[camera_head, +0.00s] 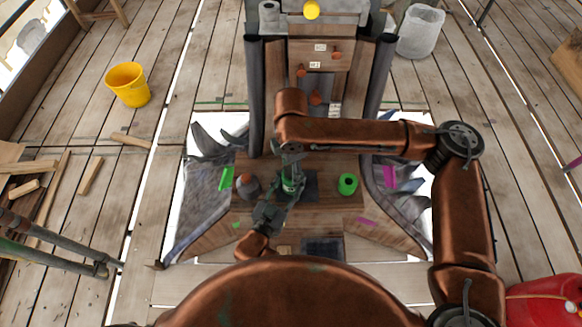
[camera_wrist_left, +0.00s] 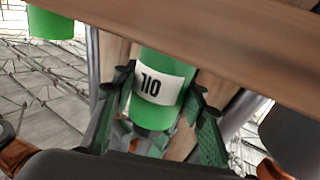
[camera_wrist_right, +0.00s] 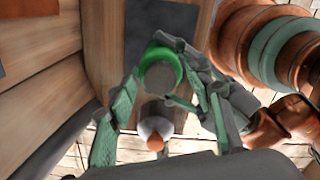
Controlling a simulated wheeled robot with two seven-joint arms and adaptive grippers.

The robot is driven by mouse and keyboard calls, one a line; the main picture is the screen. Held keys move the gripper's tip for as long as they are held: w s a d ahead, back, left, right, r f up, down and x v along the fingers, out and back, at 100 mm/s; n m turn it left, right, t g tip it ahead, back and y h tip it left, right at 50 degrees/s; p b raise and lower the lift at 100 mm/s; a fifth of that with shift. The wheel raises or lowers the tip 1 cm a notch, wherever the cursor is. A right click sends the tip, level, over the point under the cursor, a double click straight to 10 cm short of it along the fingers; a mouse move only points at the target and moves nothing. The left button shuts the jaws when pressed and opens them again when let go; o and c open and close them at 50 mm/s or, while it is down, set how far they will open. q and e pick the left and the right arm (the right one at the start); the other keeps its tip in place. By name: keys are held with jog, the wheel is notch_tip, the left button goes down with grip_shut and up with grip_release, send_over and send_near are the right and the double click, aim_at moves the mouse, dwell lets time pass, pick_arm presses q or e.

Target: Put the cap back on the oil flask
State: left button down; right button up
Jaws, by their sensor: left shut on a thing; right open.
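The green oil flask (camera_head: 289,187) stands upright at the middle of the bench. Its white label, in the left wrist view (camera_wrist_left: 158,88), bears dark figures. My left gripper (camera_head: 281,201) is shut on the flask's body, a finger on each side (camera_wrist_left: 158,100). My right gripper (camera_head: 291,163) is open above the flask, pointing down. In the right wrist view its fingers (camera_wrist_right: 163,92) are spread on either side of the flask's top. A grey round piece (camera_wrist_right: 160,77) shows inside the flask's green rim; I cannot tell whether it is the cap seated there or the neck.
A grey flask with an orange tip (camera_head: 249,185) stands left of the oil flask. A green cylinder (camera_head: 347,184) stands to the right. A dark square (camera_head: 322,247) lies at the bench's near edge. A panel with orange knobs (camera_head: 320,55) rises behind.

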jog(key=shift+r, duration=0.1)
notch_tip(320, 180, up, 12)
dwell(0.5)
pick_arm(q)
jog(key=c, duration=1.1)
grip_release()
jog(key=v, duration=1.2)
